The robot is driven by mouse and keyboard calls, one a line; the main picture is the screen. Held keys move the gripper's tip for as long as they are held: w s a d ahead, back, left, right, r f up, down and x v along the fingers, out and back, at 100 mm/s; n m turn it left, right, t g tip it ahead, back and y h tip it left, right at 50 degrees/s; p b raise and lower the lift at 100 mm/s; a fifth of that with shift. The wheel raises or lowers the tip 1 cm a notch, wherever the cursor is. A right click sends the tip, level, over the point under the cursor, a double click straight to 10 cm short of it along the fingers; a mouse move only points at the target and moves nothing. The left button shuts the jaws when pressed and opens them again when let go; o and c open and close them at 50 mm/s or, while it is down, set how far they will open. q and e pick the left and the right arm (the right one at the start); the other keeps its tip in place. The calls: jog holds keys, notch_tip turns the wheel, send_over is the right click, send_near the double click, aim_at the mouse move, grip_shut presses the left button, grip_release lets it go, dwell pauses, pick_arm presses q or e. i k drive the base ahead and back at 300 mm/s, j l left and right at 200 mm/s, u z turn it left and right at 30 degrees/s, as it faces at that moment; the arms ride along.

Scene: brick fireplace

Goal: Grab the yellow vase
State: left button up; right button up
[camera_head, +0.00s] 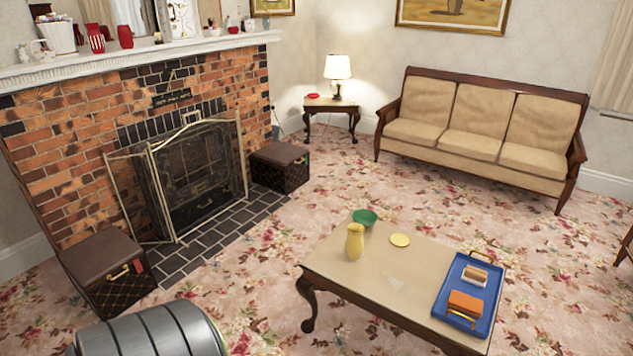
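The yellow vase (355,242) stands upright on the wooden coffee table (350,283), near the table's far left part. A green bowl (365,218) sits just behind it and a flat yellow disc (400,240) lies to its right. Nothing is holding the vase. Neither of my grippers shows in the head view.
A blue tray (451,306) with an orange block (466,303) and other small items sits on the table's right end. The fireplace (185,175) and two dark boxes (108,272) stand at left. A sofa (485,130) stands at back right. Carpet between fireplace and table is clear.

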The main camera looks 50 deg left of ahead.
aim_at(355, 245)
jog(key=u, duration=1.4)
